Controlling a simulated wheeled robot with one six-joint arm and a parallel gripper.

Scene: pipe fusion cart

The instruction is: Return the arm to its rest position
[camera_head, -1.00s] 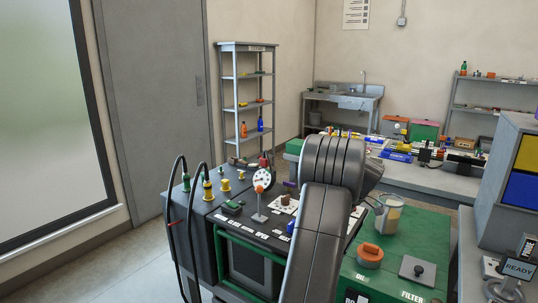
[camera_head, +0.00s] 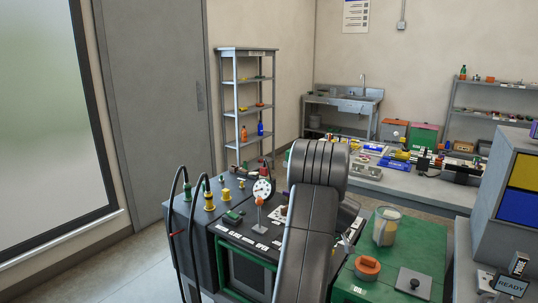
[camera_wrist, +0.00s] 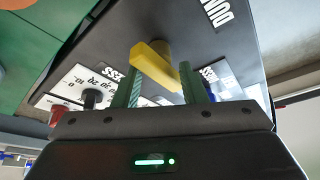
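My arm (camera_head: 308,220) stands in front of the fusion cart (camera_head: 205,228) in the head view, bent at its upper joint. It covers the middle of the cart's panel and hides my gripper there. In the wrist view my gripper (camera_wrist: 158,72) has its two green-edged fingers apart. A yellow lever-like handle (camera_wrist: 152,62) on the dark panel shows in the gap between the fingers. I see no finger clearly pressing on it, and the distance to it is hard to judge.
A gauge (camera_head: 262,190), yellow fittings (camera_head: 209,200) and black hoses crowd the cart's left. A bench (camera_head: 400,183) stands behind.

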